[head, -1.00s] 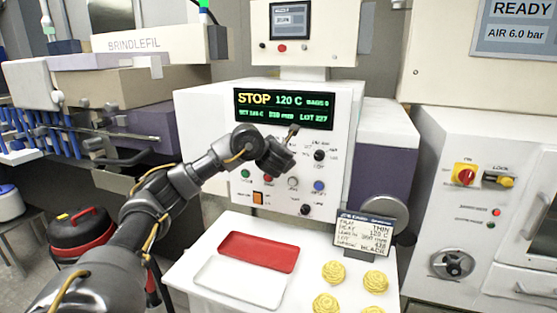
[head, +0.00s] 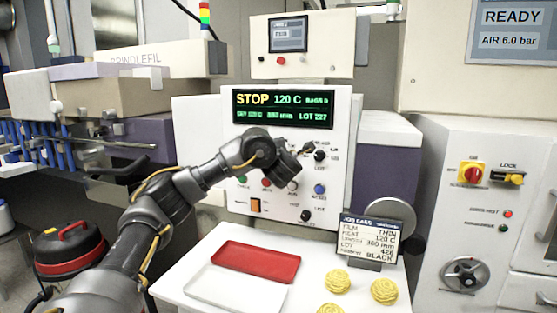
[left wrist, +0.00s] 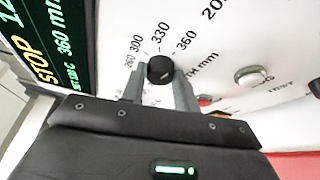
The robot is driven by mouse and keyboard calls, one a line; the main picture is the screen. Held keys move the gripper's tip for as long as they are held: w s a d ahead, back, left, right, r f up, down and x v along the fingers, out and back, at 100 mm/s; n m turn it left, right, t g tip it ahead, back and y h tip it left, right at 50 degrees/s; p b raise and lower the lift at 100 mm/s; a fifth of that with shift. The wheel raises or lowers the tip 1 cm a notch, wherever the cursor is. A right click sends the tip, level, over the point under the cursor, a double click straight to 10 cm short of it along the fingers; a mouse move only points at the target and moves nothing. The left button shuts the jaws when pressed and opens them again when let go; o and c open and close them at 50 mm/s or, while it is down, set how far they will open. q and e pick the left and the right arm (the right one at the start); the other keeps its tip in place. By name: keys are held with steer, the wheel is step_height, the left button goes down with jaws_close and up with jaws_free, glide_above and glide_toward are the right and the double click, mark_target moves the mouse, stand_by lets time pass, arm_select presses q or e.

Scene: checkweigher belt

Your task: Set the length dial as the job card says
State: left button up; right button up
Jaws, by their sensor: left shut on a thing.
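My left gripper (head: 304,149) is at the white control panel (head: 337,125), below its green display (head: 284,108). In the left wrist view its two fingers (left wrist: 160,82) are shut on the black length dial (left wrist: 160,69), one on each side. The dial's printed scale shows 300, 330 and 360 beside it. In the left wrist view the display reads 360 mm. The job card (head: 369,240) stands at the tray's right and reads length 360 mm. My right gripper is not in view.
Several buttons and a lower knob (head: 306,215) are below. A red tray (head: 257,262), a white tray (head: 232,290) and yellow coiled pieces (head: 384,291) lie on the white shelf below.

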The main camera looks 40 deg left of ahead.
arm_select(q)
steer(key=shift+f, duration=0.1)
steer(key=o, duration=1)
steer(key=shift+c, duration=0.2)
steer(key=p+v, duration=1)
steer(key=p, duration=0.2)
steer(key=shift+s+d, duration=0.2)
steer(key=shift+s, duration=0.1)
steer(key=shift+d, duration=0.1)
